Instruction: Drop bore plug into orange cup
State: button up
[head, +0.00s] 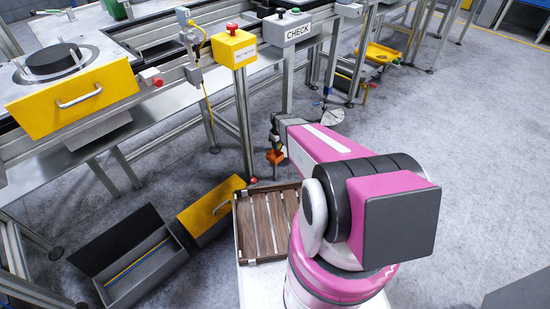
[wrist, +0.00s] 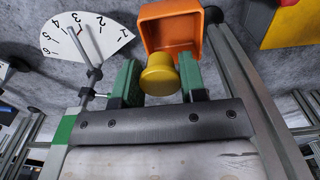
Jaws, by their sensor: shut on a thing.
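The bore plug (wrist: 159,75) is a short yellow cylinder with a wider rim, seen in the wrist view. My gripper (wrist: 160,80) has green fingers shut on it, one on each side. The orange cup (wrist: 171,14) is square and open, just beyond the plug in the wrist view. The plug overlaps the cup's lower edge in the picture; I cannot tell whether it touches. In the head view the orange cup (head: 275,157) shows small, close below my gripper (head: 274,141). The plug cannot be made out there.
A slatted wooden tray (head: 243,224) sits in front of my arm. A grey open box (head: 150,270) and a yellow-fronted drawer (head: 212,205) lie left of it. A white numbered dial (wrist: 82,32) is left of the cup. Bench legs stand behind; floor at right is clear.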

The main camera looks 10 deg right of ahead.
jog(key=o, duration=1)
jog(key=shift+r, duration=0.1)
notch_tip(320, 180, up, 11)
jog(key=shift+f, duration=0.2)
jog(key=s+r+m, duration=0.2)
jog(key=s+r, duration=0.3)
jog(key=s, duration=0.2)
jog(key=s+r+m, duration=0.2)
jog(key=s+r, duration=0.3)
jog(key=s, duration=0.2)
jog(key=s+r+m, duration=0.3)
jog(key=s+r, duration=0.3)
jog(key=s, duration=0.1)
jog(key=shift+s+r, duration=0.1)
jog(key=shift+s, duration=0.05)
